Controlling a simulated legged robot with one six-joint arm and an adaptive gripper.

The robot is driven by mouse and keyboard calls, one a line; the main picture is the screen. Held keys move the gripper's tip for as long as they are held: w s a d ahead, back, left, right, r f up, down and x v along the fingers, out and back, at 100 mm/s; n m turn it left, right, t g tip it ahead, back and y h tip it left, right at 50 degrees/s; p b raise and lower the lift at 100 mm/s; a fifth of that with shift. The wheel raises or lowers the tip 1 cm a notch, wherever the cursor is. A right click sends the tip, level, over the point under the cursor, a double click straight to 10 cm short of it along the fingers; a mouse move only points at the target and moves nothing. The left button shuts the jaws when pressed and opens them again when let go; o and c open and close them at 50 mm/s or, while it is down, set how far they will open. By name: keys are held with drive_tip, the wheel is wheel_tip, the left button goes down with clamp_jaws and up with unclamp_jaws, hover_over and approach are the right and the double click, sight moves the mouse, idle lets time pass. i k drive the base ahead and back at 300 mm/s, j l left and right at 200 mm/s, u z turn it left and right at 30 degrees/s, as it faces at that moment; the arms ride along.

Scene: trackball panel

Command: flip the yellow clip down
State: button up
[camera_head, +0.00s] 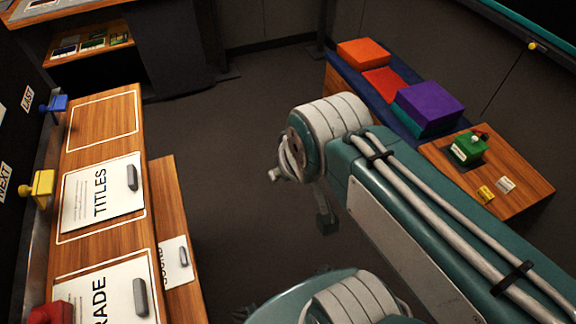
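The yellow clip (41,188) sticks out at the left edge of the wooden panel, beside the card reading TITLES (102,197). It looks like a small block with a prong pointing up, and its exact tilt is hard to tell. My teal arm reaches in from the lower right, its white-banded joint right of the picture's middle. A small dark piece below that joint may be part of my gripper (325,214). The rest is hidden behind the arm, so its opening does not show. It is well to the right of the clip, apart from it.
A blue clip (54,104) sits above the yellow one, and a red clip (50,313) below it, cut off by the frame. A lower wooden ledge (165,215) runs along the panel's right. Bare floor (228,150) separates panel and arm. Colored blocks (428,103) lie at the right.

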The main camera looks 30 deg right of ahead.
sight(44, 181)
drive_tip(key=u, duration=1.4)
drive_tip(key=i+l+z, duration=0.3)
drive_tip(key=i+j, duration=0.1)
